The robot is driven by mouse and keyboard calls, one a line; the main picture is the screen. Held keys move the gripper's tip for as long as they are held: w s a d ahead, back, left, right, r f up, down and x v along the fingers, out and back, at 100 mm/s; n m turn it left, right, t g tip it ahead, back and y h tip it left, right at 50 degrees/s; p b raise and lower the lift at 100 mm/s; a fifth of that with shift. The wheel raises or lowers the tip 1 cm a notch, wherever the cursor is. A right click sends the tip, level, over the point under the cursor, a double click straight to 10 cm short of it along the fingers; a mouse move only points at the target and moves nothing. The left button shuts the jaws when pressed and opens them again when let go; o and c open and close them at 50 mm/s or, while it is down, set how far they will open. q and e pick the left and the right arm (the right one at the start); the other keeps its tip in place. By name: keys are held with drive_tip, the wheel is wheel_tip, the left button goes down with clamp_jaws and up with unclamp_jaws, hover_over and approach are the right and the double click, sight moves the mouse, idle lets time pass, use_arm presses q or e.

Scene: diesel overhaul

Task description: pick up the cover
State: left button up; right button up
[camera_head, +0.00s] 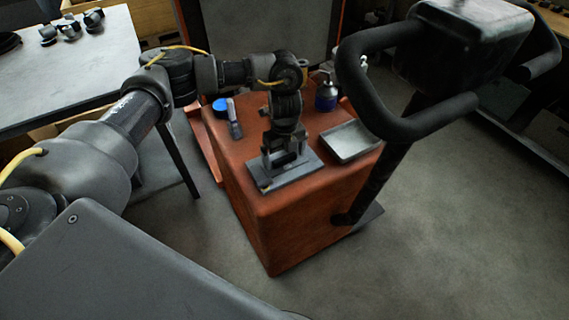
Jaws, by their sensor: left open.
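A flat grey plate (306,174), which appears to be the cover, lies on top of the orange cabinet (310,226), near its front left edge. My left gripper (286,166) points down over this plate, with its fingers apart. The fingertips are at or just above the plate; I cannot tell whether they touch it. The gripper hides the plate's middle. My right gripper is not in view.
On the cabinet, a shallow metal tray (350,141) stands right of the plate. A blue bottle (326,97), a brush-like item (234,121) and a blue round item (220,107) stand behind. A black handlebar (419,128) rises at right. A grey table (62,75) is at left.

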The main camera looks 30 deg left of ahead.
sight(285, 157)
use_arm(q)
drive_tip(key=c, duration=1.2)
drive_tip(key=shift+c, duration=0.3)
drive_tip(key=shift+r, duration=0.4)
wheel_tip(285, 157, up, 3)
drive_tip(key=shift+f, duration=0.15)
drive_tip(key=s+d+r, duration=0.2)
drive_tip(key=s+r, duration=0.2)
drive_tip(key=s, duration=0.2)
drive_tip(key=s+d+r+b, duration=0.1)
drive_tip(key=s+d+r, duration=0.2)
drive_tip(key=s+r, duration=0.2)
drive_tip(key=shift+s+d+r, duration=0.2)
drive_tip(key=shift+s+d, duration=0.15)
drive_tip(key=shift+s, duration=0.55)
